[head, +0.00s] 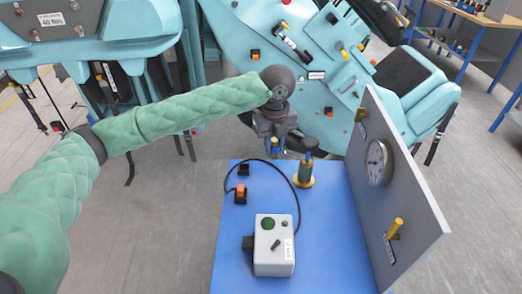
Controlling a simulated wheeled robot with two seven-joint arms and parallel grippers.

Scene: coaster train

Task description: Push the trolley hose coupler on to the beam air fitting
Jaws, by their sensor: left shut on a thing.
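My left gripper (275,138) hangs above the far edge of the blue trolley top (335,240), its jaws pointing down. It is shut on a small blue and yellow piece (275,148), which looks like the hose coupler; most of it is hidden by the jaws. The piece is apart from the trolley top. To its right, a brass fitting with a blue and dark upper part (304,174) stands upright on the trolley. I cannot tell which fitting on the turquoise train (250,35) is the beam air fitting. My right gripper is out of view.
A grey control box (273,246) with a green button sits on the trolley, with a black cable (292,189) arching beside it. Small black and orange blocks (241,193) lie at left. A grey panel with a gauge (378,163) and yellow handle (395,228) stands along the right edge.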

